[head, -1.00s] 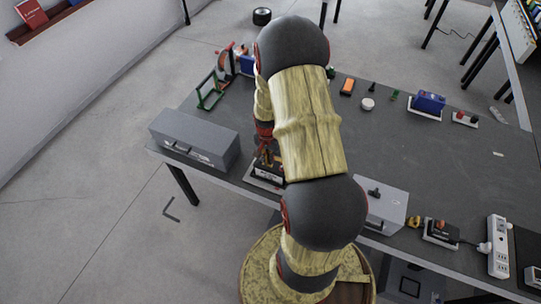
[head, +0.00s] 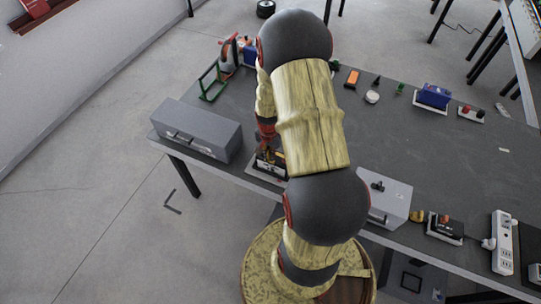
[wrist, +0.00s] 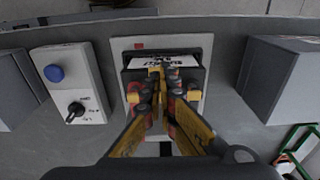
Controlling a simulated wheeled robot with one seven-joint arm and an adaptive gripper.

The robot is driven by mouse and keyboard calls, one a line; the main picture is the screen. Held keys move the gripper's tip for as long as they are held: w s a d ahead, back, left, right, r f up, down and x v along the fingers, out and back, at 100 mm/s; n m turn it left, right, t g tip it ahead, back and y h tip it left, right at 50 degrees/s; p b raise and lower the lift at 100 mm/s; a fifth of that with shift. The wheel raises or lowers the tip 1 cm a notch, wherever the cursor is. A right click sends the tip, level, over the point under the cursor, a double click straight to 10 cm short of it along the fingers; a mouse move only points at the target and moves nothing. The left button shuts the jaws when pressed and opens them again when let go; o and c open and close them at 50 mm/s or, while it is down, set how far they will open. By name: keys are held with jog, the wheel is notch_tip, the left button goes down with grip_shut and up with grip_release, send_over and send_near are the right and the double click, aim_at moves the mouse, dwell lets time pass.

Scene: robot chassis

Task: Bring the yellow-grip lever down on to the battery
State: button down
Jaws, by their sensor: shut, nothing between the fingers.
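The battery (wrist: 178,62) is a dark block with a white, lettered top, on a light grey plate (wrist: 122,45) in the wrist view. In the head view its dark body (head: 270,168) shows near the table's front edge, partly hidden by my arm. My gripper (wrist: 158,78) is shut, with its yellow and black fingers over the battery's near part. It also shows in the head view (head: 267,150), above the battery. I cannot tell whether the fingertips touch anything. I cannot make out the yellow-grip lever apart from my yellow fingers.
A switch box with a blue button (wrist: 54,73) and a black toggle stands left of the plate. A grey case (head: 196,129) stands left of the battery in the head view, and another grey box (head: 388,203) right of it. Bare tabletop (head: 420,150) lies at centre right.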

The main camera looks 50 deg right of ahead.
jog(key=shift+r, duration=0.15)
jog(key=shift+w+r+p, duration=0.1)
jog(key=shift+r+p, duration=0.55)
jog(key=shift+r, duration=0.35)
jog(key=s+a+r+p, duration=0.1)
jog(key=a+r, duration=0.3)
jog(key=r, duration=0.7)
jog(key=shift+s+a+r, duration=0.25)
jog(key=shift+a, duration=0.05)
jog(key=s+a+r+n+t+b, duration=0.1)
jog(key=a+r+n+b, duration=0.3)
jog(key=a, duration=0.4)
jog(key=s+a+r+n+t+b, duration=0.2)
jog(key=s+a+r+n+b, duration=0.1)
jog(key=a+n+b, duration=0.3)
jog(key=s+a+r+n+t+b, duration=0.2)
jog(key=a+b, duration=0.4)
jog(key=a, duration=0.3)
notch_tip(320, 180, up, 3)
jog(key=s+n, duration=0.1)
jog(key=n, duration=0.1)
jog(key=shift+s+a+f+n+y, duration=0.15)
jog(key=shift+s+a+n+y, duration=0.15)
jog(key=shift+n, duration=0.1)
